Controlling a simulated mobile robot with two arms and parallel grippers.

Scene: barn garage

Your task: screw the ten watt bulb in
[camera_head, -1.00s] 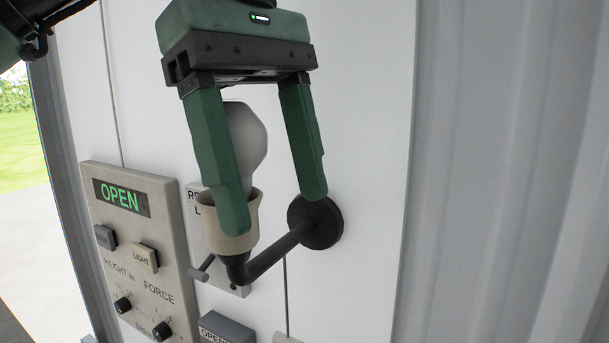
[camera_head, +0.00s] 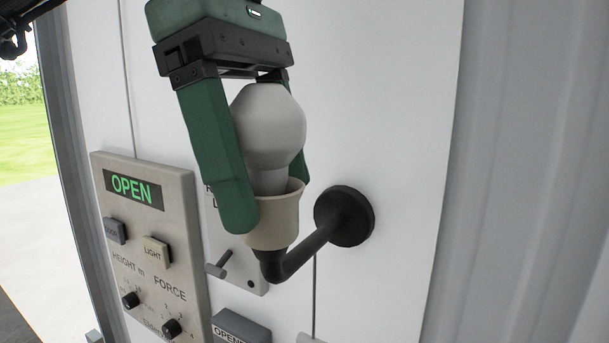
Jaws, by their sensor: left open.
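A white bulb (camera_head: 268,128) stands upright in a beige socket (camera_head: 275,222) on a dark bent wall arm (camera_head: 312,246). The bulb's neck goes down inside the socket rim, so its base is hidden. My left gripper (camera_head: 268,215) is open and points down around the bulb. Its left finger is beside the bulb and socket at the left. Its right finger is mostly hidden behind the bulb. I cannot tell whether either finger touches the bulb or the socket. My right gripper is not in view.
A control panel (camera_head: 185,225) with a green OPEN display, buttons and knobs is on the wall at the left. A smaller plate with a lever (camera_head: 220,264) is behind the socket. A grey OPEN box (camera_head: 240,328) is below. The white wall (camera_head: 395,110) at the right is clear.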

